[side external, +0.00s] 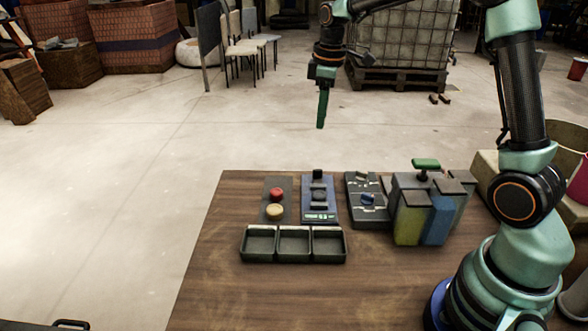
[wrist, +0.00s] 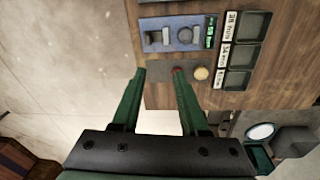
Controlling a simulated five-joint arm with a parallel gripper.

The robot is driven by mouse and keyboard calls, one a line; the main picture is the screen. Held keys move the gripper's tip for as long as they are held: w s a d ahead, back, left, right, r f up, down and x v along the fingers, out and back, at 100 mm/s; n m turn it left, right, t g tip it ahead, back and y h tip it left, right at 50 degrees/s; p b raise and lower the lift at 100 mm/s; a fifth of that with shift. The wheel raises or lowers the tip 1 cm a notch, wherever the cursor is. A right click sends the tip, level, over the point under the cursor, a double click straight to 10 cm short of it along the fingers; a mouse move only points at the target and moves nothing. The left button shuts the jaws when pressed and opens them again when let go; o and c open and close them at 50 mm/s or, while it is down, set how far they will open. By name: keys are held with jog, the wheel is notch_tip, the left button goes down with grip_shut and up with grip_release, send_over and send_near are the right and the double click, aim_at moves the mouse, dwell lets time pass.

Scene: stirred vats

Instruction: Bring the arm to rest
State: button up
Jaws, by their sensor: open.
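My gripper (side external: 321,122) hangs in the air above the far side of the table, pointing down, with nothing under it but open space. In the wrist view my gripper (wrist: 159,70) has its two green fingers apart and nothing between them. The wooden table (side external: 225,290) carries a dark plate with a red button (side external: 277,194) and a yellow button (side external: 275,212). Beside it is a blue panel (side external: 319,197) with a lit green display, also in the wrist view (wrist: 172,36).
A tray with three empty compartments (side external: 293,258) lies in front of the panels. A cluster of vats (side external: 412,220) with a green-topped piece (side external: 425,163) stands near my arm's base. The table's left and front parts are clear. Chairs and crates stand far behind.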

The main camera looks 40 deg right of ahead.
jog(key=s+a+r+m+t, duration=0.2)
jog(key=s+a+m, duration=0.1)
jog(key=s, duration=0.6)
jog(key=s+a+r+m+t, duration=0.2)
jog(key=s+a+m, duration=0.2)
jog(key=s, duration=0.4)
jog(key=shift+s+a+r, duration=0.15)
jog(key=shift+s+a, duration=0.25)
jog(key=shift+a, duration=0.5)
